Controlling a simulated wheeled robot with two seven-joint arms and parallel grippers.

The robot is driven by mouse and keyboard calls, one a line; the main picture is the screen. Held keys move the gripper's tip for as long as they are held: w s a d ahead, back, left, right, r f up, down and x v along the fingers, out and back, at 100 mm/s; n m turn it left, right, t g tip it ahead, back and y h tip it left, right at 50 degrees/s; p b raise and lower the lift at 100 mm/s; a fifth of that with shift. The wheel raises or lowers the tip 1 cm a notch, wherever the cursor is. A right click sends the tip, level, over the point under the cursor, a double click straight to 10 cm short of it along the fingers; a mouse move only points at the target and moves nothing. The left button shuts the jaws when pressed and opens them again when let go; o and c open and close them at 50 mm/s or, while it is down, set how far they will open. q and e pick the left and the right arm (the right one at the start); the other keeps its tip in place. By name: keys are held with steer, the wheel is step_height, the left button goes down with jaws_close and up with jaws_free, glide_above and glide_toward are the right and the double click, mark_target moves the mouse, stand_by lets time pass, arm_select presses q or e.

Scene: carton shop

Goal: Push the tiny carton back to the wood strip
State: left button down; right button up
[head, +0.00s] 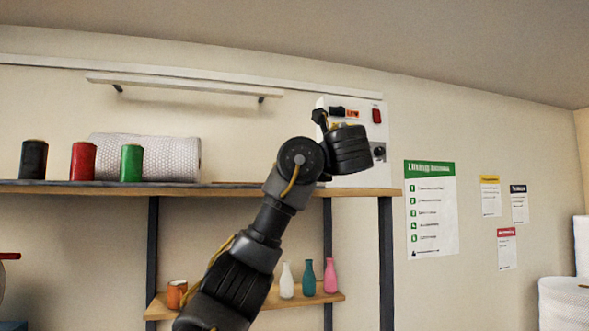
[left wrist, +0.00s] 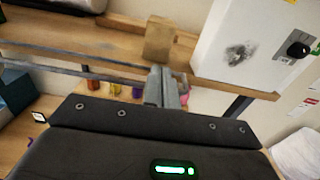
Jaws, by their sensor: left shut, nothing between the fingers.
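The tiny carton (left wrist: 160,39) is a small plain brown box on the wooden shelf in the left wrist view. My left gripper (left wrist: 163,72) is shut and empty. Its fingertips are just in front of the carton's near lower edge; I cannot tell whether they touch it. In the head view my left arm rises in front of the shelf, and its bulk hides the fingers and the carton. My right gripper is not in view.
A white control box (head: 363,115) with a red switch stands right of the carton. Left along the shelf (head: 215,189) are a bubble-wrap roll (head: 170,155) and black, red and green spools (head: 131,163). A lower shelf (head: 330,297) holds small bottles and an orange jar.

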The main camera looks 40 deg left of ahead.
arm_select(q)
steer(key=p+x, duration=0.9)
steer(key=x, duration=0.4)
steer(key=shift+s, duration=0.15)
steer(key=shift+f, duration=0.1)
steer(key=shift+a, duration=0.1)
